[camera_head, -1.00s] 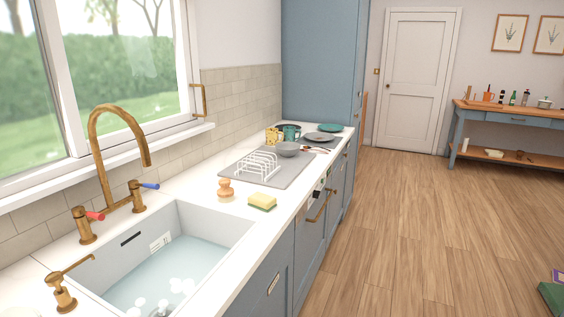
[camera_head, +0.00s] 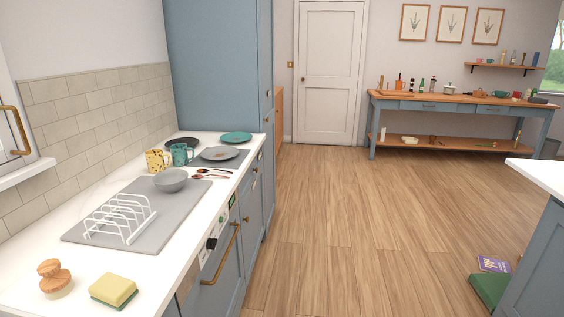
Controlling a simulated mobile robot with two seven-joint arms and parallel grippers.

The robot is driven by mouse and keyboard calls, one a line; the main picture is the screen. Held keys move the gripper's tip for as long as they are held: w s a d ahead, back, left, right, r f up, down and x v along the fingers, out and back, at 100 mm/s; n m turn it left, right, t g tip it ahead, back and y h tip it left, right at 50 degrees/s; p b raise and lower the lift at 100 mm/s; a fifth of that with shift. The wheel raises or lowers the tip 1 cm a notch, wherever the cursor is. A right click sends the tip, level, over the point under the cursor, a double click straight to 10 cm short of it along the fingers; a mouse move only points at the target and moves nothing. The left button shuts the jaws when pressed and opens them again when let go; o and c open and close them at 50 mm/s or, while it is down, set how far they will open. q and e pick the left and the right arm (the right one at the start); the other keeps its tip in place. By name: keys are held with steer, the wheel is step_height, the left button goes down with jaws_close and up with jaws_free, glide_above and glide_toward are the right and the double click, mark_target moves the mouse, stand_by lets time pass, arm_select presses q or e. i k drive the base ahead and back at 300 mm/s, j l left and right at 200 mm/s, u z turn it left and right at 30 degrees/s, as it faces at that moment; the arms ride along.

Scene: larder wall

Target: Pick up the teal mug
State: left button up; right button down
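The teal mug (camera_head: 180,154) stands upright at the far part of the white counter (camera_head: 200,219), near the tiled wall. A yellow patterned mug (camera_head: 156,161) stands just to its left, and a grey bowl (camera_head: 171,180) is in front of it. Another teal item, a cup (camera_head: 501,94), sits on the far wooden-topped table across the room. Neither of my grippers shows in the head view.
A white rack (camera_head: 120,218) on a grey mat (camera_head: 160,224), a wooden brush (camera_head: 54,278) and a sponge (camera_head: 114,291) lie nearer on the counter. Plates (camera_head: 236,138) and spoons lie behind and right of the bowl.

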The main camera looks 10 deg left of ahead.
mark_target(179, 153)
steer(key=i, duration=1.45)
steer(key=i+l+u, duration=0.1)
steer(key=i+u, duration=0.35)
steer(key=i+l+u, duration=0.3)
steer(key=i+u, duration=0.2)
steer(key=i+l+u, duration=0.45)
steer(key=k, duration=0.1)
